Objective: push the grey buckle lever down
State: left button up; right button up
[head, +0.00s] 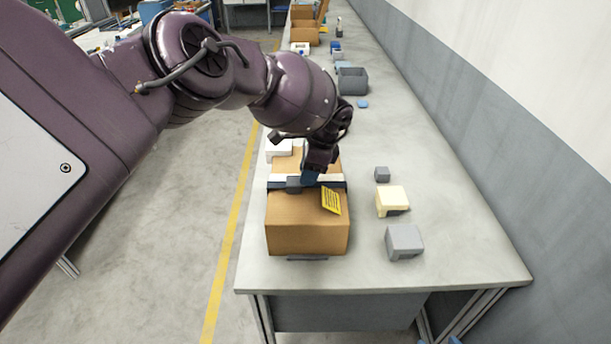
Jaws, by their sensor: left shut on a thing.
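A brown cardboard box (307,238) stands near the front end of the long bench, with a dark blue strap (276,185) across its top. The grey buckle (293,184) sits on the strap, left of the middle of the box top. My left gripper (314,172) reaches down from behind to just right of the buckle. It is shut on a small blue piece (309,178) beside the buckle; what this piece belongs to is hard to tell. The lever's exact position is unclear at this size, and the gripper partly covers that area. My right gripper is out of view.
A yellow label (331,201) is on the box. A white block (279,148) is behind it. Right of the box are a small grey block (382,174), a cream block (392,200) and a grey block (404,241). A grey bin (352,81) stands farther back.

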pick_arm(q)
jog(key=shift+d+f+y+b, duration=0.25)
jog(key=shift+y+b, duration=0.15)
jog(key=shift+y, duration=0.1)
jog(key=y+b, duration=0.2)
jog(key=shift+d+f+b, duration=0.1)
jog(key=shift+d+b, duration=0.2)
jog(key=shift+b, duration=0.05)
jog(key=shift+y, duration=0.4)
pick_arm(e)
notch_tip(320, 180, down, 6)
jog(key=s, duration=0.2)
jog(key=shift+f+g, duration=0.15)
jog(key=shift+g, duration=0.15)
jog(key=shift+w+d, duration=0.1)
pick_arm(q)
jog(key=o, duration=0.9)
jog(key=shift+o, duration=0.2)
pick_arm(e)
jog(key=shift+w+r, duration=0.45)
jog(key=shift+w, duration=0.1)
pick_arm(q)
jog(key=shift+r, duration=0.25)
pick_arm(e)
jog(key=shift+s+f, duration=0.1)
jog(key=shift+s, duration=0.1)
